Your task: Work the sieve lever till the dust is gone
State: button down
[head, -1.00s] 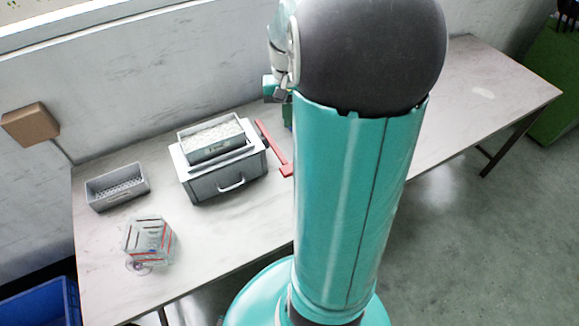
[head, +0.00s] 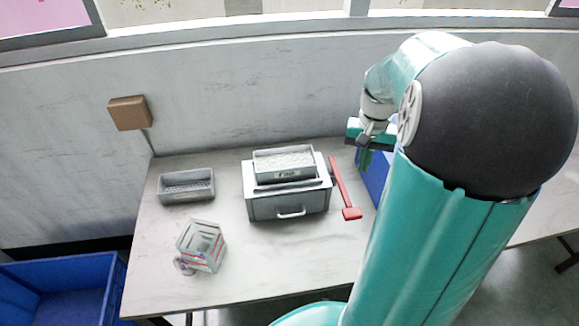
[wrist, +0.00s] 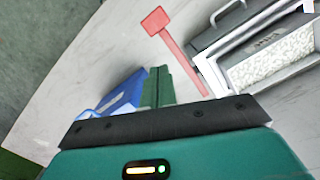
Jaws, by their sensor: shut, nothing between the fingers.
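The sieve machine (head: 262,207) is a grey box with a drawer handle, standing on the table. Its top tray (head: 283,176) holds white granules; dust cannot be made out at this size. The red lever (head: 338,181) runs along the machine's right side, with a flat red paddle at its near end. In the wrist view the lever (wrist: 182,52) and the granule-filled tray (wrist: 272,64) lie to the right. My gripper (head: 364,160) is shut and empty, to the right of the lever and apart from it. Its green fingers (wrist: 157,88) are together in the wrist view.
A blue object (head: 374,180) stands on the table just beyond my gripper. An empty-looking grey tray (head: 186,187) and a clear box with red marks (head: 202,246) are to the left. A blue bin (head: 62,285) is on the floor. A brown box (head: 129,113) is on the wall.

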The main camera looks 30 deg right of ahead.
aim_at(353, 210)
jog(key=s+a+f, duration=0.2)
jog(key=f, duration=0.1)
jog(key=shift+s+a+f, duration=0.25)
jog(key=shift+s, duration=0.15)
jog(key=shift+f, duration=0.1)
jog(key=shift+s+a+f, duration=0.1)
jog(key=shift+s+f, duration=0.05)
jog(key=shift+f, duration=1.55)
jog(key=shift+s+a+f, duration=0.1)
jog(key=shift+f, duration=1.55)
